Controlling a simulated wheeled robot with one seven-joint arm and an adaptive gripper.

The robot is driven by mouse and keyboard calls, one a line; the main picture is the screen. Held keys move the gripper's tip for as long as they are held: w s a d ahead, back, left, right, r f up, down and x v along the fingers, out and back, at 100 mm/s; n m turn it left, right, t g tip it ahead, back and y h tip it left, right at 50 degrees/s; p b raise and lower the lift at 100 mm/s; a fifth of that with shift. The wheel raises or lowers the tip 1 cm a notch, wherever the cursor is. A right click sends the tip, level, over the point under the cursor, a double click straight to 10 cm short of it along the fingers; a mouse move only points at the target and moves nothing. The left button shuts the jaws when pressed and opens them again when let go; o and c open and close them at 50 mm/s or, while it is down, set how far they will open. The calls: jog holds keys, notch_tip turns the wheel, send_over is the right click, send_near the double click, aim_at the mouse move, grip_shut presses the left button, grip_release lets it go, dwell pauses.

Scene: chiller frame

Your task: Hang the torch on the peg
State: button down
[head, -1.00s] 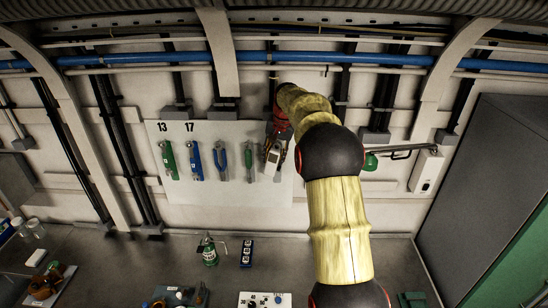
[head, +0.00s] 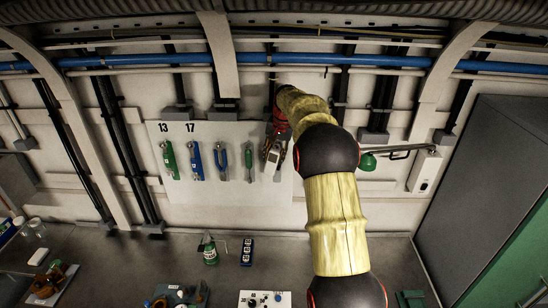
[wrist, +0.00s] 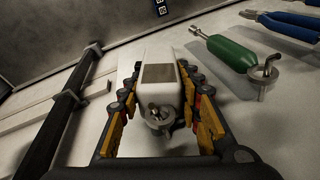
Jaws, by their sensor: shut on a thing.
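The torch (wrist: 160,75) is a pale, boxy body with a grey panel on its face. It lies between the fingers of my gripper (wrist: 160,128), which is shut on its sides. In the head view the torch (head: 272,157) is at the right end of the white tool board (head: 222,192), right of the green-handled tool. A metal peg (wrist: 153,108) with a bent tip and a round ring shows in front of the torch's near end, between the fingers. I cannot tell whether the ring is around the peg. My arm hides part of the gripper in the head view.
A green screwdriver (wrist: 228,52) hangs from the neighbouring peg, close to my gripper's right side. Blue and green tools hang further left on the board. A green lamp (head: 367,162) on an arm is to the right.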

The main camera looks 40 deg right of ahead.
jog(key=c, duration=1.2)
grip_release()
jog(key=shift+w+d, duration=0.1)
jog(key=shift+w, duration=0.05)
jog(key=shift+r, duration=0.2)
